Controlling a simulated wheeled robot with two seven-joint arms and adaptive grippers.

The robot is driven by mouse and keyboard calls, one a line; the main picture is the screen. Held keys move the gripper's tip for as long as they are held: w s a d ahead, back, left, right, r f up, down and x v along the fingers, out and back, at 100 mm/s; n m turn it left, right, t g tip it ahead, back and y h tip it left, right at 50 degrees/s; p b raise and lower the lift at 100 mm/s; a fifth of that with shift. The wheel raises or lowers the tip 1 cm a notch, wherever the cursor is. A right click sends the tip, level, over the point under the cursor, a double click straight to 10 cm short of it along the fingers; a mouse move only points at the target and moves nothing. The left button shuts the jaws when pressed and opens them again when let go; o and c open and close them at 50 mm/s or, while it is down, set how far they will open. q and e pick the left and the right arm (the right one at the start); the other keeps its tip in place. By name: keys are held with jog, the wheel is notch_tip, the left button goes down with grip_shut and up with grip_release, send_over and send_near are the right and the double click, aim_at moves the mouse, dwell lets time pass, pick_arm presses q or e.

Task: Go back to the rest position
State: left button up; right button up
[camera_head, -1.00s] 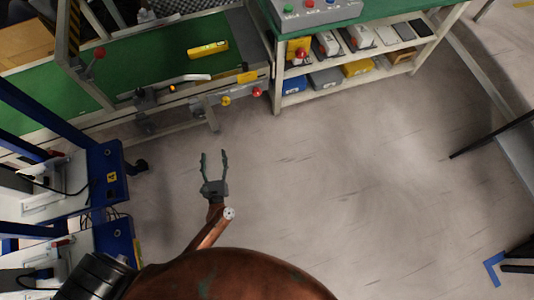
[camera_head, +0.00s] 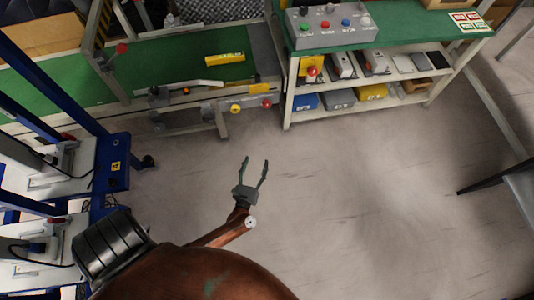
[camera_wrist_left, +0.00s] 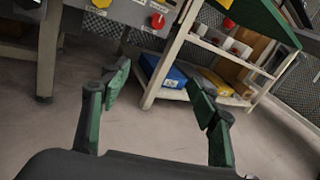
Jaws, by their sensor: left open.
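My left gripper (camera_head: 254,172) is open and empty in the head view, held over bare grey floor with its two fingers pointing up the picture. Its green-padded fingers also show spread apart in the left wrist view (camera_wrist_left: 160,105), with nothing between them but floor and a shelf leg behind. My brown left arm runs from the bottom of the head view to it. The right gripper is not in view.
A green conveyor (camera_head: 160,84) with a yellow item (camera_head: 225,59) stands at the upper left. A shelf unit (camera_head: 440,88) with a button box (camera_head: 335,25) stands at the top. Blue-framed stations (camera_head: 117,165) are at left. Open floor (camera_head: 370,190) lies at centre right.

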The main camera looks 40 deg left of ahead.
pick_arm(q)
jog(key=shift+w+d, duration=0.2)
jog(key=shift+d, duration=0.15)
dwell(0.4)
